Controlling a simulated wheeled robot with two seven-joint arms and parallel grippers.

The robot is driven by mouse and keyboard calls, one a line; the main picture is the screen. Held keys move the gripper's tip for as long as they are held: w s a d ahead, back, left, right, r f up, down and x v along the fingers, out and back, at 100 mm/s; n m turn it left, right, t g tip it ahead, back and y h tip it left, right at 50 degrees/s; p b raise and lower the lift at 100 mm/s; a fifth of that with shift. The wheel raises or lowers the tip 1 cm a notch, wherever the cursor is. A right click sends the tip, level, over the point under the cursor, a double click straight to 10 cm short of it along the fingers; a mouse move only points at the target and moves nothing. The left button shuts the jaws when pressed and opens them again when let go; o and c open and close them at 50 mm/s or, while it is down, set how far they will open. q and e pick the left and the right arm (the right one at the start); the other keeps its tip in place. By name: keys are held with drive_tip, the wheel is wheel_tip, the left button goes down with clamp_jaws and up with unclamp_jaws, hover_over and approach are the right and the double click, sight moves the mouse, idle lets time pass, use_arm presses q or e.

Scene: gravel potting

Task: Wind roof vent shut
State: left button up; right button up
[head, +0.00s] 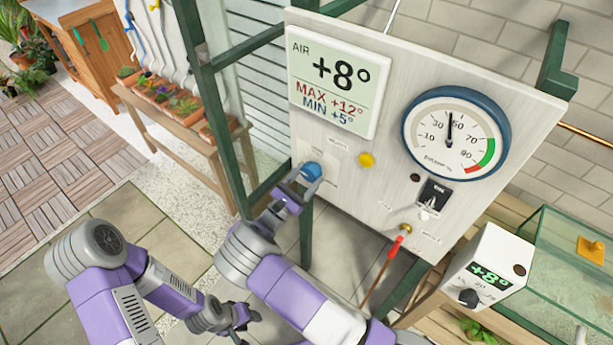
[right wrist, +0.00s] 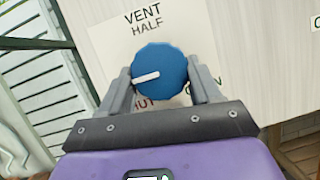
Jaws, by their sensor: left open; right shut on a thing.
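The blue vent knob (head: 312,171) sits on the pale panel (head: 345,195) at its lower left. In the right wrist view the knob (right wrist: 160,70) has a white pointer aimed left and slightly down, between HALF above and the partly hidden SHUT label (right wrist: 143,104) at lower left. The OPEN label at lower right is partly covered by a finger. My right gripper (head: 301,186) is shut on the knob, one finger on each side. My left gripper (head: 240,322) is open and empty, low in the head view, away from the panel.
A white controller box (head: 490,270) is at right.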

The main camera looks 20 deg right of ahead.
drive_tip(key=o, duration=1)
drive_tip(key=shift+o, duration=0.2)
drive_tip(key=v, duration=0.7)
drive_tip(key=shift+a, duration=0.2)
drive_tip(key=shift+s+f, duration=0.2)
drive_tip(key=shift+s, duration=0.05)
